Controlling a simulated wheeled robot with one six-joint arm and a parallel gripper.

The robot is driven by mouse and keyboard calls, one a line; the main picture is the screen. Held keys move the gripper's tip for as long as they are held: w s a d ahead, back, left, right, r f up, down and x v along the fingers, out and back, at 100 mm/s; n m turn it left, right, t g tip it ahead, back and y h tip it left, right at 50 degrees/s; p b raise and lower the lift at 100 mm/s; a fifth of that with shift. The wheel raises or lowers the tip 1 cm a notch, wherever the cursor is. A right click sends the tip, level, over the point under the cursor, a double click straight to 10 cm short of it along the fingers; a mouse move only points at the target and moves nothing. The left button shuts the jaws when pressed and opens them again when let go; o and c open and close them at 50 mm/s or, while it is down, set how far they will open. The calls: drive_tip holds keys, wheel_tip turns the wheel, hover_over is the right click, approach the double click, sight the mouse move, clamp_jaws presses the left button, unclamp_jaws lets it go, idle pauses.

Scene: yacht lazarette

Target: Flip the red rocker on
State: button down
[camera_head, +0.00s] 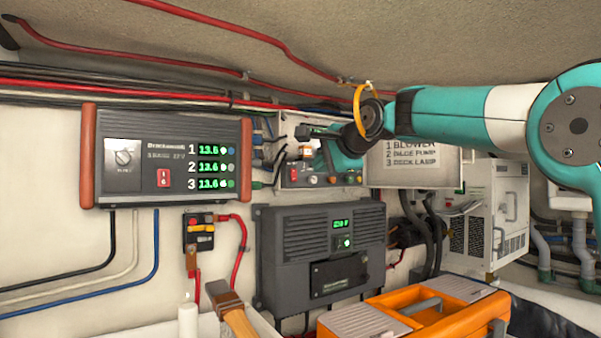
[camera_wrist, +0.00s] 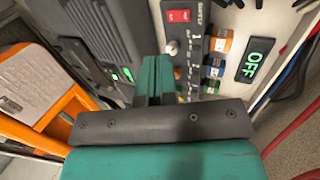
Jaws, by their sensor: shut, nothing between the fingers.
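In the wrist view a red rocker (camera_wrist: 178,15) sits in a dark panel, at the end away from the green OFF display (camera_wrist: 257,60). In the head view, a red rocker (camera_head: 293,174) shows at the lower left of the small wall panel (camera_head: 285,128). Its on or off position is too small to tell. My gripper (camera_wrist: 155,65) is shut and empty, its teal fingers pointing at the panel, near a round knob (camera_wrist: 172,47) and apart from the rocker. In the head view my gripper (camera_head: 345,162) hides part of the panel.
A grey unit with green readouts (camera_head: 210,165) hangs at left and has its own red switch (camera_head: 163,178). Below the panel is a dark charger box (camera_head: 285,235). An orange toolbox (camera_head: 440,310) stands lower right. A label board (camera_head: 412,160) and cables crowd the panel.

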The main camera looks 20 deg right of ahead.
sight(295, 181)
drive_tip(key=p+x, duration=0.1)
drive_tip(key=x, duration=0.2)
drive_tip(key=p+x, duration=0.2)
drive_tip(key=x, duration=0.1)
drive_tip(key=r+p+x, duration=0.1)
drive_tip(key=p+x, duration=0.1)
drive_tip(key=x, duration=0.1)
drive_tip(key=shift+w+a, duration=0.1)
drive_tip(key=shift+w, duration=0.2)
drive_tip(key=shift+w+f, duration=0.1)
